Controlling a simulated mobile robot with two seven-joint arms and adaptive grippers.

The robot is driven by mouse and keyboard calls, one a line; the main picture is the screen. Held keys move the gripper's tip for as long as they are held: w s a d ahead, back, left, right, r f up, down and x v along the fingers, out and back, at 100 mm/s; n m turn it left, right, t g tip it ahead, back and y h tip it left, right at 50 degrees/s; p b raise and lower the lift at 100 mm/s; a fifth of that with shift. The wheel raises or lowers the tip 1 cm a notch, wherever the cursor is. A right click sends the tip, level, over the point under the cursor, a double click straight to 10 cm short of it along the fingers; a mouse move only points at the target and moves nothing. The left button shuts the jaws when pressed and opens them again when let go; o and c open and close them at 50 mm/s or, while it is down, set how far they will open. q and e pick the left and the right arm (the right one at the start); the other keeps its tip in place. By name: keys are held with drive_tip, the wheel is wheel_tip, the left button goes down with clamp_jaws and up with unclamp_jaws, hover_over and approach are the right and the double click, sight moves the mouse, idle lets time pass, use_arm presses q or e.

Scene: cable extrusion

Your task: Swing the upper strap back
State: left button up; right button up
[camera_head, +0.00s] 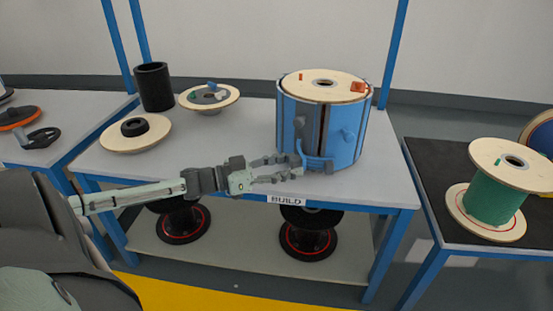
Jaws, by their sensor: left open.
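A blue drum (347,135) with a pale wooden disc (323,84) on top stands at the right of the table marked BUILD. Its front has a dark upright gap and dark and blue fittings; a blue strap-like band (322,163) runs low across the front. I cannot tell clearly which fitting is the upper strap. My left gripper (293,166) reaches in from the left, open, its fingertips at the drum's lower front left. I cannot tell whether they touch it. My right gripper is not in view.
On the table (235,135), a black cylinder (154,88), a wooden disc with a black ring (135,133) and another disc with small parts (209,96) stand left of the drum. A green spool (490,198) stands on the dark right table. Blue posts rise behind.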

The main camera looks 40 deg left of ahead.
use_arm(q)
drive_tip(key=v, duration=1.1)
drive_tip(key=shift+s+a, duration=0.25)
drive_tip(key=shift+s, duration=0.1)
